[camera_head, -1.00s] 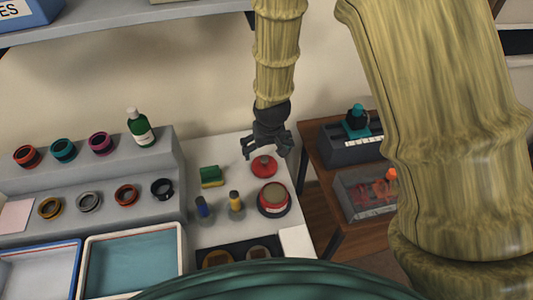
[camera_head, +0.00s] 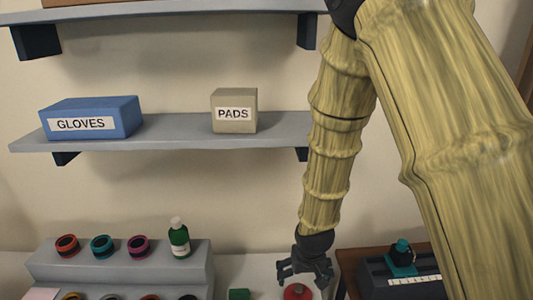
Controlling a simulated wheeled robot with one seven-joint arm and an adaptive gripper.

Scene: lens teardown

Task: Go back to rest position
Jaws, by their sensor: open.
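My gripper (camera_head: 304,277) hangs at the end of my bamboo-like arm, fingers pointing down and spread open. It is empty. It is over the right part of the white work table, just above and behind a red round part (camera_head: 297,292), which is cut off by the bottom edge of the picture. I cannot tell the exact gap between the fingers and the red part.
A grey stepped stand (camera_head: 120,264) holds several coloured rings and a green bottle (camera_head: 179,241). Above, a wall shelf (camera_head: 178,142) carries a blue GLOVES box (camera_head: 90,119) and a PADS box (camera_head: 234,111).

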